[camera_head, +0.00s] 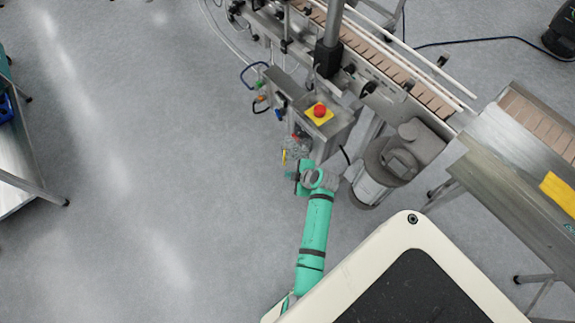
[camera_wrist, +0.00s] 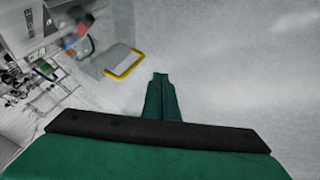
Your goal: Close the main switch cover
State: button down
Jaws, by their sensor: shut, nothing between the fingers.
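The main switch cover is a clear panel with a yellow handle (camera_wrist: 125,64), in the upper left of the wrist view. It appears swung open, standing out from the machine's side. A red and blue switch part (camera_wrist: 82,30) shows beside it. In the head view the cover's yellow handle (camera_head: 284,156) shows as a small strip below the control box. My gripper (camera_wrist: 160,76) is shut and empty, with its green fingertips together. In the wrist view the fingertips are to the right of and below the handle, with no clear contact. In the head view my arm partly hides this spot.
The control box with a red emergency button (camera_head: 319,111) is just above my gripper. A round grey motor housing (camera_head: 369,184) stands close on the right. The conveyor (camera_head: 400,70) runs along the upper right. The floor (camera_head: 150,170) to the left is clear.

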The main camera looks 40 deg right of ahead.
aim_at(295, 154)
jog(key=shift+w+d+f, duration=0.25)
jog(key=shift+w+d, duration=0.1)
jog(key=shift+w, duration=0.35)
jog(key=shift+w+d+f, duration=0.3)
jog(key=shift+w+d, duration=0.1)
jog(key=shift+w, duration=0.35)
jog(key=shift+w+d+f, duration=0.25)
jog(key=shift+w+d, duration=0.1)
jog(key=shift+w, duration=0.35)
jog(key=shift+w+d, duration=0.1)
